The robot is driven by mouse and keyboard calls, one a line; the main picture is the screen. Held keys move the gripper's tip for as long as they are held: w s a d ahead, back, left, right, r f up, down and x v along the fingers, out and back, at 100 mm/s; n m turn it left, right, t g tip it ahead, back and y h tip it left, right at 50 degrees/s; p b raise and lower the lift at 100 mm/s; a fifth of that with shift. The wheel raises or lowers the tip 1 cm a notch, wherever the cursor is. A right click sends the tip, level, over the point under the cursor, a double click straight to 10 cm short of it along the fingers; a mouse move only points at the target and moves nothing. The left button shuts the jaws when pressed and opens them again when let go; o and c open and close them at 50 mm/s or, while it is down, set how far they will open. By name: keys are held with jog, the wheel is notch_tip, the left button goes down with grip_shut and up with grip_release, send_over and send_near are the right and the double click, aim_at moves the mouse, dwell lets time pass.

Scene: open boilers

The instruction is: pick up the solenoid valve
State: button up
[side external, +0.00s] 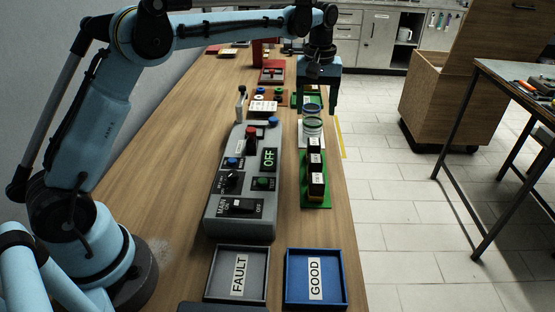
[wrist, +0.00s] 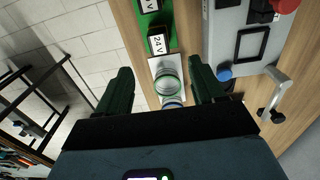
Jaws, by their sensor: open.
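Several dark upright blocks with white labels (side external: 316,185) stand in a row on a green mat (side external: 318,206) at the table's right side. They look like the solenoid valves. In the wrist view, a block marked 24 V (wrist: 158,43) stands on the green mat (wrist: 152,20), beyond my fingertips. My gripper (side external: 320,109) is open and empty, pointing down behind the row. Round clear-and-green rimmed items (side external: 313,126) on a white pad are close to it. In the wrist view, they (wrist: 168,80) appear between the fingers of my gripper (wrist: 160,68).
A grey control box (side external: 243,190) with switches and a lit OFF display stands left of the row. A grey FAULT tray (side external: 262,250) and a blue GOOD tray (side external: 292,252) are at the near end. The table's right edge is close to the green mat.

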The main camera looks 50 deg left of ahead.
aim_at(314, 141)
jog(key=f, duration=1.2)
jog(key=shift+w+f, duration=0.3)
jog(key=shift+f, duration=0.1)
jog(key=c, duration=1.2)
grip_shut()
jog(key=shift+r, duration=0.2)
